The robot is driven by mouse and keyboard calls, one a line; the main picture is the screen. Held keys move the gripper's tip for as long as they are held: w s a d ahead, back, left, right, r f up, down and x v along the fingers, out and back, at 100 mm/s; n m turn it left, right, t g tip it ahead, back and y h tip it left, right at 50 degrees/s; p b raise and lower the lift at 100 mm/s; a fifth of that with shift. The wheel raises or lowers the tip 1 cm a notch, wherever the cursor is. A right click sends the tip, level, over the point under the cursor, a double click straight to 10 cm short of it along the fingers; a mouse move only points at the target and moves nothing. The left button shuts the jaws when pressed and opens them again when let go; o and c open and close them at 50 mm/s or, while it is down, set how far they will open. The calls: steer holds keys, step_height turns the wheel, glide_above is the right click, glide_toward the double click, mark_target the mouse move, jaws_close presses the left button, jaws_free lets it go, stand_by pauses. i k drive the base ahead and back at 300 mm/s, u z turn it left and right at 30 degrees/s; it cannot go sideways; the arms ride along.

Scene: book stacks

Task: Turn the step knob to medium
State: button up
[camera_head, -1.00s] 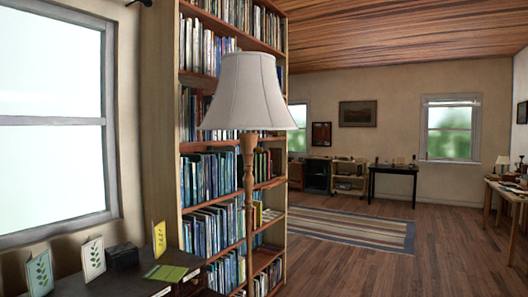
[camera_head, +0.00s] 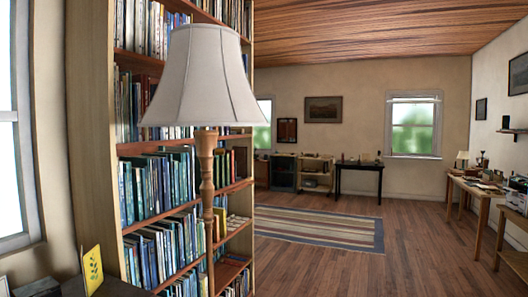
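No step knob can be made out in the head view. A floor lamp with a white shade (camera_head: 200,80) and a turned wooden pole (camera_head: 207,185) stands close in front of a bookcase; I see no knob on the part of it in view. Small items on the far tables are too small to identify. My gripper is not in view.
A tall bookcase (camera_head: 85,130) full of books stands at the left. A dark desk corner with a yellow card (camera_head: 92,270) is at the lower left. A striped rug (camera_head: 320,229) lies on open wood floor. A dark table (camera_head: 358,167) stands at the far wall, and a wooden table (camera_head: 474,187) at the right.

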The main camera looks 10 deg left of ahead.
mark_target(218, 151)
steer(key=u, duration=0.35)
steer(key=i, duration=0.9)
steer(key=u, duration=0.7)
steer(key=k, duration=0.55)
steer(key=z, duration=0.6)
steer(key=i, duration=0.9)
steer(key=u, duration=0.1)
